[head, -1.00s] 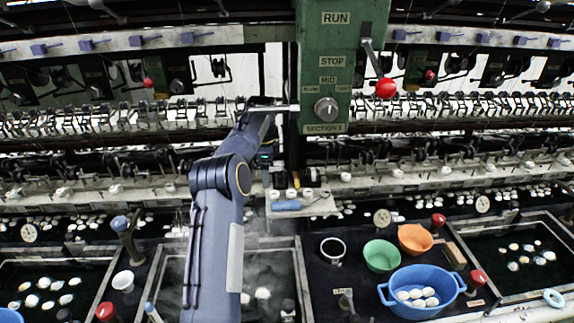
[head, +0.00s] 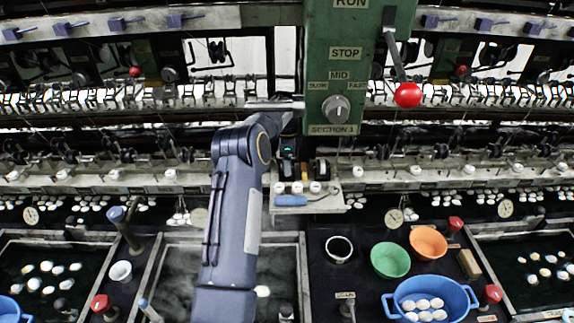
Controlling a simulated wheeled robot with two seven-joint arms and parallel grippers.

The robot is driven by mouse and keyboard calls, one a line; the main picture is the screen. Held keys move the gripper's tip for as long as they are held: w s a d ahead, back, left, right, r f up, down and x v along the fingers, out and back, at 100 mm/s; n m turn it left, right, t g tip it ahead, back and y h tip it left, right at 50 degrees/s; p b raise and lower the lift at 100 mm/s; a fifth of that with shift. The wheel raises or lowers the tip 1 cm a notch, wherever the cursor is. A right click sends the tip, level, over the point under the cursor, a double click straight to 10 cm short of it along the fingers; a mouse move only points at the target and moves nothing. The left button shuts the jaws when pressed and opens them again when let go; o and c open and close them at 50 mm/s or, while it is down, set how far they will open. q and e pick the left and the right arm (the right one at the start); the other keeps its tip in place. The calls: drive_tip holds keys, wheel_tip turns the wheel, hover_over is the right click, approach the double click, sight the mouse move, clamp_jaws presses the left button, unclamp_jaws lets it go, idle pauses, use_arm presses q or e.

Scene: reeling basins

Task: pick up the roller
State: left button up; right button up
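A small pale shelf (head: 335,208) juts out below the green control box. On its front edge lies a blue cylinder (head: 291,201), perhaps the roller or its handle, with a thin line running right from it. I cannot tell for sure that it is the roller. Several small white spools stand behind it. One arm of mine, apparently the left, rises from the bottom and bends over toward the shelf. Its dark hand (head: 288,168) hangs just above and behind the spools. Its fingers are too small and dark to read. My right gripper is not in view.
The green control box (head: 345,75) with a red-knobbed lever (head: 408,94) stands above the shelf. Water basins with cocoons lie left and right. A green bowl (head: 390,261), an orange bowl (head: 428,242) and a blue tub (head: 430,283) stand on the dark counter.

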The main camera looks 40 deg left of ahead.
use_arm(q)
drive_tip(key=shift+f, duration=0.65)
drive_tip(key=c, duration=1.1)
wheel_tip(320, 180, up, 10)
drive_tip(key=shift+s+r+b, duration=0.1)
drive_tip(key=shift+b, duration=0.45)
